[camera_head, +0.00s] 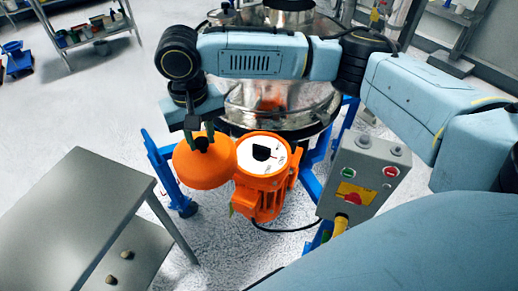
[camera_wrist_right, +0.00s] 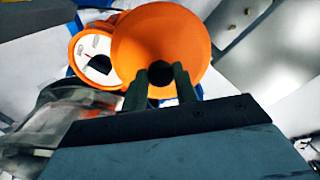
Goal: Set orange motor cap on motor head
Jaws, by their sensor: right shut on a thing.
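The orange motor cap (camera_head: 203,170) is a round domed cover, held just left of the motor in the head view. My right gripper (camera_head: 200,141) is shut on the cap's dark middle knob. In the right wrist view the gripper (camera_wrist_right: 160,80) grips the cap (camera_wrist_right: 160,35), which overlaps part of the motor head. The motor head (camera_head: 262,155) has a white round face with a dark shape, on an orange motor body (camera_head: 260,197). In the wrist view the motor head (camera_wrist_right: 93,50) is left of the cap. Whether they touch I cannot tell. My left gripper is not in view.
A grey control box (camera_head: 365,175) with buttons is right of the motor. The shiny sifter (camera_head: 285,105) on blue legs (camera_head: 165,175) stands behind. Pale floor lies between table and sifter.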

